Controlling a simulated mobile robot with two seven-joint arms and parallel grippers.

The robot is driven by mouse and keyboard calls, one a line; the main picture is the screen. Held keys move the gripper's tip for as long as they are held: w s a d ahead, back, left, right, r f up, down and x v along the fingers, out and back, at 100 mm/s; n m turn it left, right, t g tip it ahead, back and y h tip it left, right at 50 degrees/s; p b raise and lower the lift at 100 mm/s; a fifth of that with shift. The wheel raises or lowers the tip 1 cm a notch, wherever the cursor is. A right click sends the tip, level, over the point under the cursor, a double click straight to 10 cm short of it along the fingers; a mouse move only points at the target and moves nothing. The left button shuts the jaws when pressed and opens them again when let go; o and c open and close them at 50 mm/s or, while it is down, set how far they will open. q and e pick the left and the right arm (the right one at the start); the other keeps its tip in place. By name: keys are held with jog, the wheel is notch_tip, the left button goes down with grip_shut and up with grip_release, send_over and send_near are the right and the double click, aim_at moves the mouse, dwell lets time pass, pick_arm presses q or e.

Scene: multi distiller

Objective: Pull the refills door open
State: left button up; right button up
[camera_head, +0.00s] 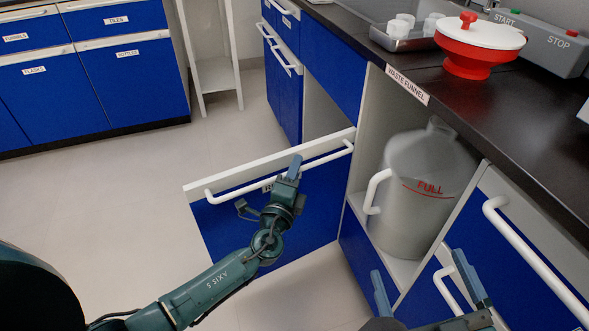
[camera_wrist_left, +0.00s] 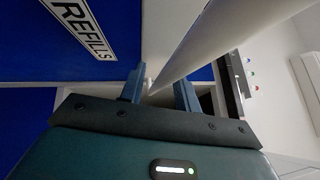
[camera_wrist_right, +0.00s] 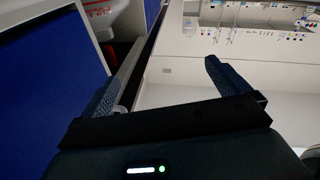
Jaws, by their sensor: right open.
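The blue refills door (camera_head: 310,210) stands swung open, away from the cabinet, with a white top edge. Its REFILLS label shows in the left wrist view (camera_wrist_left: 83,25); in the head view my gripper partly covers the label. A long white bar handle (camera_head: 235,187) runs along the door's upper part. My left gripper (camera_head: 293,170) is at the middle of this handle. My right gripper (camera_head: 425,283) is open and empty, in front of the lower right cabinet.
An open compartment under the WASTE FUNNEL label (camera_head: 407,84) holds a grey jug (camera_head: 425,210) marked FULL. A red and white funnel (camera_head: 480,45) stands on the black counter (camera_head: 530,120). Closed blue drawers (camera_head: 90,85) stand at the back left. The floor (camera_head: 100,200) left of the door is clear.

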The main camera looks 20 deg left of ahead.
pick_arm(q)
grip_shut()
pick_arm(e)
jog(key=shift+r, duration=0.15)
